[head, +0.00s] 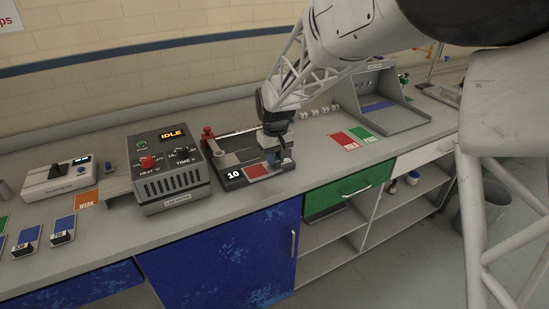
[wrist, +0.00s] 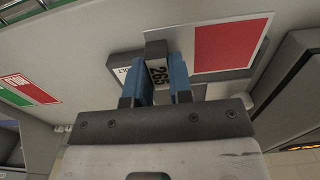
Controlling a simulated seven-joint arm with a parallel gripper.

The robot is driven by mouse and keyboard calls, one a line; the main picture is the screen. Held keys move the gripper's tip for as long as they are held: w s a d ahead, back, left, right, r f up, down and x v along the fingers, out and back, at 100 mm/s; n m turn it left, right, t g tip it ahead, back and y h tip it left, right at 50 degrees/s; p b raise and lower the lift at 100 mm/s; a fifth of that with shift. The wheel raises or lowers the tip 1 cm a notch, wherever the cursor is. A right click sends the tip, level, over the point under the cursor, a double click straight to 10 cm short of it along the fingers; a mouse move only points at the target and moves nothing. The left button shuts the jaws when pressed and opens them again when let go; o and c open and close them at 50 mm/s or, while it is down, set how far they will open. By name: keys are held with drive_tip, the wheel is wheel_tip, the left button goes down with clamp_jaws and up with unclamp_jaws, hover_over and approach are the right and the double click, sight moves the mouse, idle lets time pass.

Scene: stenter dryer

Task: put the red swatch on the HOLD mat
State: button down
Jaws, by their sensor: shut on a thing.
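The red swatch (head: 257,170) lies flat on the dark tray at the near edge of the bench, beside a white "10" label. It also shows in the wrist view (wrist: 229,45), to the right of my gripper. My gripper (head: 285,157) is low over the tray's right end. In the wrist view its blue fingers (wrist: 163,82) are shut on a small dark block (wrist: 158,52) with a white label reading "265". I cannot tell whether the block touches the tray. The red HOLD mat (head: 342,141) lies on the bench to the right, also visible in the wrist view (wrist: 17,80).
The green mat (head: 366,132) adjoins the HOLD mat. The grey dryer box (head: 168,168) with its "IDLE" display stands left of the tray (head: 223,158), which has a red-topped post (head: 208,133). A grey booth (head: 388,108) stands behind the mats. Bench between tray and mats is clear.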

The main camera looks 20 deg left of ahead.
drive_tip(key=w+d+m, duration=0.5)
drive_tip(key=w, duration=0.4)
drive_tip(key=w+d+m, duration=0.4)
drive_tip(key=w, duration=0.4)
drive_tip(key=m, duration=0.9)
hover_over(352, 146)
drive_tip(key=shift+a+f, duration=0.1)
drive_tip(key=shift+f, duration=0.4)
drive_tip(key=shift+f, duration=0.15)
drive_tip(key=shift+f, duration=3.2)
drive_tip(key=c, duration=0.9)
unclamp_jaws()
drive_tip(key=shift+c, duration=0.2)
